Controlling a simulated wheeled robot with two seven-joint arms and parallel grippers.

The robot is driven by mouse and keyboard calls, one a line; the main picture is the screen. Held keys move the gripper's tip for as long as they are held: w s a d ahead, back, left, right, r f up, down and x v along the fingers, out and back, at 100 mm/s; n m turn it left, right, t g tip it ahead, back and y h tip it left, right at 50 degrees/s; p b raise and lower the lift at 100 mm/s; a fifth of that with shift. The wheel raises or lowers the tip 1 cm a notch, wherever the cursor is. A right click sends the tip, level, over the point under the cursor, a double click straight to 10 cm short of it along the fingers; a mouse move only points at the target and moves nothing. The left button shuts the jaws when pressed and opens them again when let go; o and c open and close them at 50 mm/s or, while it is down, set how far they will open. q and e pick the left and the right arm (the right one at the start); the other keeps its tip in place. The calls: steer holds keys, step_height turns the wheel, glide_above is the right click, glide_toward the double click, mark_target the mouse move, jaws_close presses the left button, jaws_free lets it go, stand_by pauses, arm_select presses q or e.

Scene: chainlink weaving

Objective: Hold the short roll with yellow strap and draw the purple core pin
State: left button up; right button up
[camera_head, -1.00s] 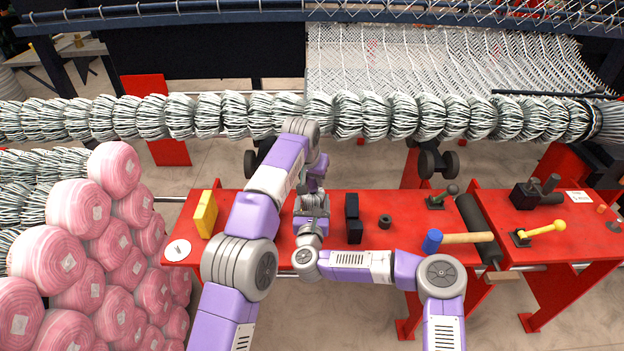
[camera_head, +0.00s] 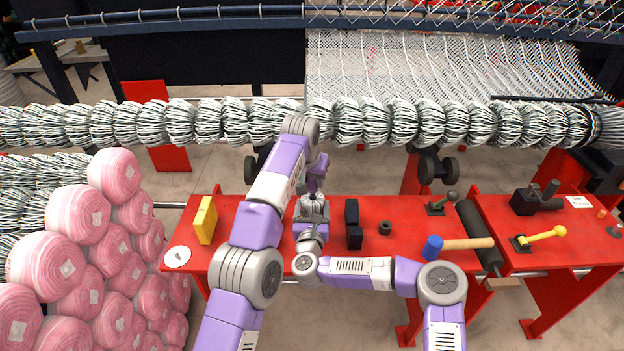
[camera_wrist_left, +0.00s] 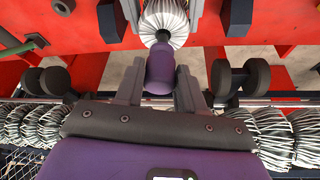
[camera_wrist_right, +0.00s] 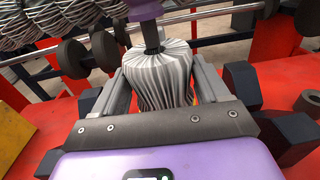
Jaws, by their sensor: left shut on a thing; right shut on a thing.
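The short roll (camera_wrist_right: 160,78) is a pleated white-and-grey bundle. In the right wrist view it sits between both fingers of my right gripper (camera_wrist_right: 162,92), which is shut on it. A small yellow-orange patch shows at its side; the strap is mostly hidden. The purple core pin (camera_wrist_left: 160,70) is between the fingers of my left gripper (camera_wrist_left: 160,88), shut on it. A dark shaft joins the pin to the roll's end; the purple part is clear of the roll. In the head view my left gripper (camera_head: 317,176) is just beyond my right gripper (camera_head: 312,210), over the red table.
The red table (camera_head: 280,230) holds a yellow block (camera_head: 205,220), black blocks (camera_head: 353,224), a black ring (camera_head: 385,228) and a blue-headed mallet (camera_head: 434,247). A long mesh roll (camera_head: 420,120) crosses behind. Pink rolls (camera_head: 80,240) are stacked at the left.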

arm_select(q)
steer(key=o, duration=1.1)
steer(key=shift+s+a+r, duration=0.45)
steer(key=shift+s+a, duration=0.65)
steer(key=shift+s, duration=2.25)
steer(key=shift+s+a+r, duration=0.5)
steer(key=shift+s+a, duration=0.55)
steer(key=shift+s, duration=2.35)
steer(key=shift+s+a+r, duration=0.45)
steer(key=shift+s+a, duration=0.65)
steer(key=shift+s, duration=2.25)
arm_select(e)
steer(key=o, duration=1.4)
steer(key=shift+c, duration=0.2)
steer(key=shift+s, duration=0.15)
